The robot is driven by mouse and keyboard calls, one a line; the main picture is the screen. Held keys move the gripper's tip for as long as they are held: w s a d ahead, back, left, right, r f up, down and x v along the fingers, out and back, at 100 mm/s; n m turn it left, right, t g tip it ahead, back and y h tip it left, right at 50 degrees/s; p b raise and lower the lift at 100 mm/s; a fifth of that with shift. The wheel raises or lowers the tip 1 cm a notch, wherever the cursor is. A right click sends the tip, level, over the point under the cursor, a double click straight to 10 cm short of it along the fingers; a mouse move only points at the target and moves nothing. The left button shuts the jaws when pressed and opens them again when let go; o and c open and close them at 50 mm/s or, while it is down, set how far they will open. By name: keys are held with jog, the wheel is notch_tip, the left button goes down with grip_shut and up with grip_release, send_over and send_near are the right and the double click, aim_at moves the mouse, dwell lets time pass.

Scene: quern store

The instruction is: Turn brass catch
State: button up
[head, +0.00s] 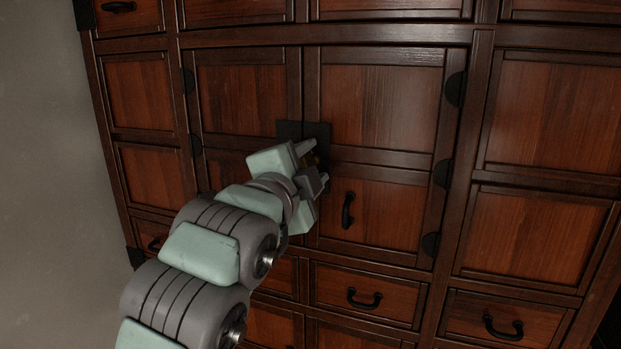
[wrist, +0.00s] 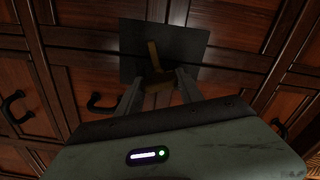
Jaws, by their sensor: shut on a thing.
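The brass catch (wrist: 153,58) stands out from a dark square plate (wrist: 185,42) in the wrist view. The plate also shows in the head view (head: 290,130), across the seam between two cabinet doors. My gripper (head: 318,163) is at the plate in the head view and hides most of the catch there. In the wrist view my gripper's two fingers (wrist: 158,86) reach up on either side of the catch's lower end, and the gripper is shut on it. The exact contact at the fingertips is too dark to make out.
The right door (head: 384,110) has a black pull handle (head: 347,210) just below and right of my gripper. Black hinges (head: 454,88) line its right edge. Drawers with black handles (head: 364,298) lie below. A bare grey wall (head: 45,180) is at the left.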

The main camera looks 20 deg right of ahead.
jog(key=shift+f+m+b, duration=0.15)
jog(key=shift+m+b, duration=0.7)
jog(key=shift+m, duration=1.15)
jog(key=o, duration=1.4)
jog(key=v, duration=1)
jog(key=shift+s+a, duration=0.25)
jog(key=shift+s, duration=0.1)
